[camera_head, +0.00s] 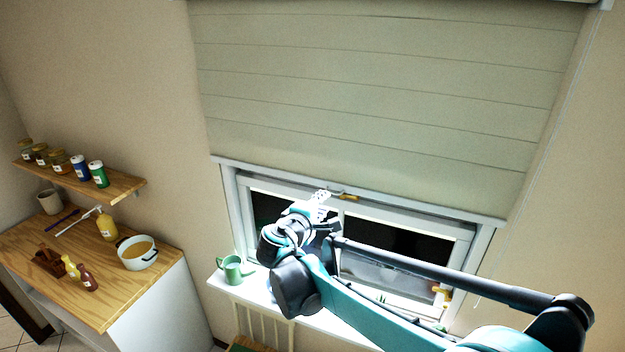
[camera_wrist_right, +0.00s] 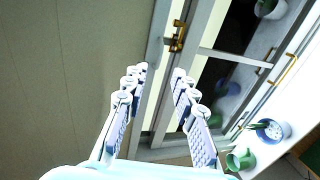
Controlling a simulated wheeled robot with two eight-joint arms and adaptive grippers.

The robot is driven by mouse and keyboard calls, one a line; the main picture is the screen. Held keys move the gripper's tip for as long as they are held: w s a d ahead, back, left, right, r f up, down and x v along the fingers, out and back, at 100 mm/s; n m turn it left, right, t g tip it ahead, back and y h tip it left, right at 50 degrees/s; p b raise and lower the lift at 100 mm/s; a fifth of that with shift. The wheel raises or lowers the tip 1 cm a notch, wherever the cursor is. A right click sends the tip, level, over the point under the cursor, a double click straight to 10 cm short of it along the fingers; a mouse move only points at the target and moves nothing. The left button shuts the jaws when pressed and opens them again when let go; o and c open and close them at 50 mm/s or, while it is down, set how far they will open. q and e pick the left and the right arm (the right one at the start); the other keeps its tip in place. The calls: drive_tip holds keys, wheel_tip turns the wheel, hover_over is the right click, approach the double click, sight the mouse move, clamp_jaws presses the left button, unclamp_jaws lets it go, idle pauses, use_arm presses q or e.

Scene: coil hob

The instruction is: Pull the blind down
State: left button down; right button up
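The blind (camera_head: 385,85) is a pale grey-green sheet with horizontal seams, lowered over the upper part of the window. Its light bottom bar (camera_head: 440,206) runs above the window frame, and the blind fills the left of the right wrist view (camera_wrist_right: 60,80). My right gripper (camera_head: 321,204) is just below the middle of the bar, beside a small brass fitting (camera_head: 349,197). In the right wrist view its two fingers (camera_wrist_right: 159,75) are apart, with the bar (camera_wrist_right: 152,82) seen between them; I cannot tell whether they touch it. My left gripper is not in view.
A green mug (camera_head: 232,270) stands on the white sill (camera_head: 256,293). My right arm crosses in front of the window. At left, a wooden counter (camera_head: 95,310) holds a white pot (camera_head: 137,254) and bottles, below a shelf (camera_head: 120,187) of jars. A cord (camera_head: 560,125) hangs at right.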

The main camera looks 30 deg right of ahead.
sight(334, 193)
drive_tip(key=p+x, duration=0.1)
drive_tip(key=x, duration=0.7)
drive_tip(key=shift+s, duration=0.1)
clamp_jaws()
